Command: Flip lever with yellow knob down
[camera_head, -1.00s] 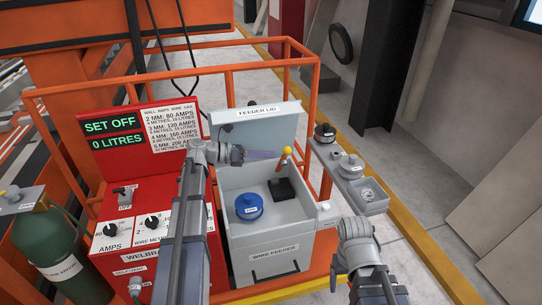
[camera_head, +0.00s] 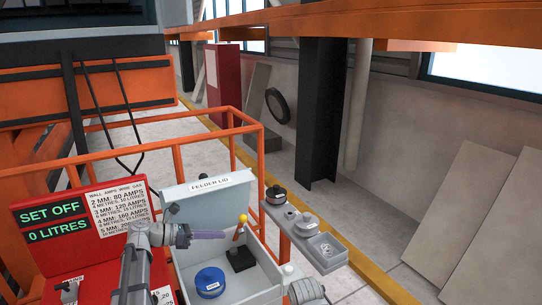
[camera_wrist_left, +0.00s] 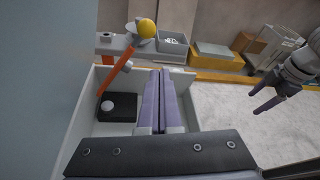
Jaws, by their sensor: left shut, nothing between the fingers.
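The lever's yellow knob (camera_head: 242,219) tops an orange rod that stands up from a black base (camera_head: 241,258) inside the open grey wire feeder box. The knob also shows near the top of the left wrist view (camera_wrist_left: 147,29), with the rod slanting down to the left. My left gripper (camera_head: 224,235) is shut and empty, its purple fingers pointing right, just left of the rod and slightly below the knob. In the left wrist view its fingers (camera_wrist_left: 160,75) lie right of the lever; I cannot tell whether they touch it. My right gripper (camera_wrist_left: 262,98) is open and empty, off to the right.
A blue spool (camera_head: 210,281) sits in the box beside the lever base. The feeder lid (camera_head: 210,205) stands open behind. A grey shelf (camera_head: 303,232) with small round parts lies to the right, by an orange rail (camera_head: 262,165). The red panel (camera_head: 75,235) is left.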

